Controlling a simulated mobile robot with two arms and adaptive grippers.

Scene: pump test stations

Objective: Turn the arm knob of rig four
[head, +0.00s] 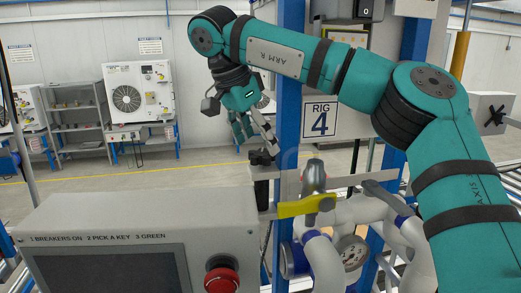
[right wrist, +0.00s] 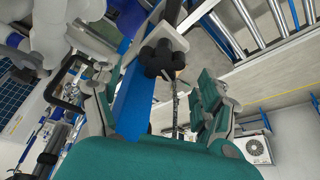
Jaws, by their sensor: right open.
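A black lobed knob (head: 262,157) sits at the left end of a pale flat bar, just left of that post. In the right wrist view the knob (right wrist: 160,59) shows ahead, between the two finger lines. My right gripper (head: 254,136) is open and empty, just above the knob in the head view. Its fingers (right wrist: 155,98) are spread wide in the wrist view; I cannot tell whether either touches the knob. My left gripper is not in view.
A grey control box (head: 140,220) with a red stop button (head: 221,278) stands at front left. A yellow lever (head: 306,206), pale pipes and a gauge (head: 352,252) lie below the bar. Another black knob (head: 495,116) is on a grey box at right.

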